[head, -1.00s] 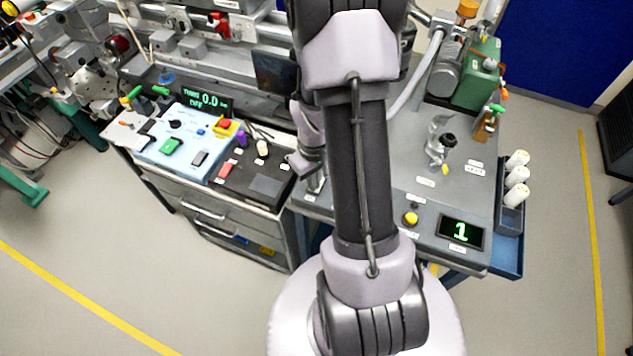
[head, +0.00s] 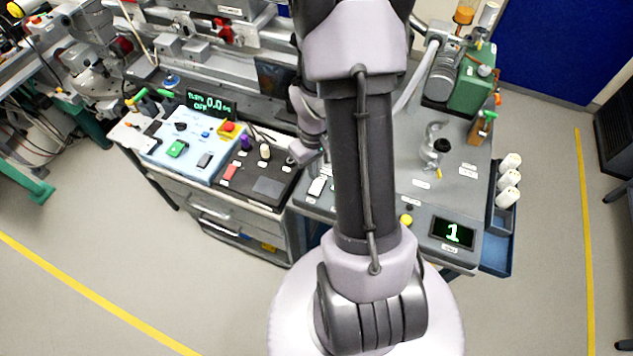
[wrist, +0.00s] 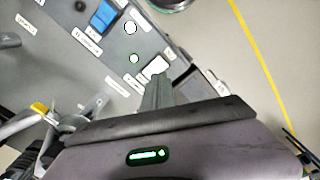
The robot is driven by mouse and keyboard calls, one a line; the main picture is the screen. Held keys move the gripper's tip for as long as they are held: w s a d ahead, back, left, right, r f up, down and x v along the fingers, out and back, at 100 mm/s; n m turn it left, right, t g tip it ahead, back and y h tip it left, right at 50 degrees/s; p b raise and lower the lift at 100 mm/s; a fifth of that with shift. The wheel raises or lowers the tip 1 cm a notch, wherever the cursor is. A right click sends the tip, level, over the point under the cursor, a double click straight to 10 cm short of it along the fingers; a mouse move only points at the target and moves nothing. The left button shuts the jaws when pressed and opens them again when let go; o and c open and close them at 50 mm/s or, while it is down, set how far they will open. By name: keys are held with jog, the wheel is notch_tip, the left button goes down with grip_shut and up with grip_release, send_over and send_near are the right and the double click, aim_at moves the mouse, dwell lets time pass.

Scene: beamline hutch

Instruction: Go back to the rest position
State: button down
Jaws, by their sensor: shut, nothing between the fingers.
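My arm (head: 358,160) stands upright in the middle of the head view. Its wrist part (head: 308,125) shows just left of the column, above the gap between the drawer cabinet and the grey bench. In the wrist view my gripper (wrist: 157,92) has its narrow fingers together, with nothing held between them. Beyond the fingertips is a panel surface with a white square piece (wrist: 155,68), a blue switch (wrist: 103,16) and small round buttons. Whether the fingertips touch the white piece I cannot tell. In the head view the fingers are not clearly made out.
A drawer cabinet with a control panel (head: 187,140) stands left of my arm. At right, the grey bench (head: 415,205) carries a green pump (head: 472,85), a glass piece (head: 432,145) and a display (head: 452,232) reading 1. A blue side tray (head: 497,250) holds white bottles. Open floor lies front left.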

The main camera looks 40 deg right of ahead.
jog(key=w+a+r+m+t+b, duration=0.1)
jog(key=a+r+m+t+b, duration=0.15)
jog(key=a+r+b, duration=0.95)
jog(key=s+a+r+t+y+b, duration=0.1)
jog(key=s+a+t+y+b, duration=0.1)
jog(key=s+a, duration=0.6)
jog(key=a+t, duration=0.1)
jog(key=a, duration=0.3)
jog(key=shift+s+r+m, duration=0.1)
jog(key=shift+m, duration=0.15)
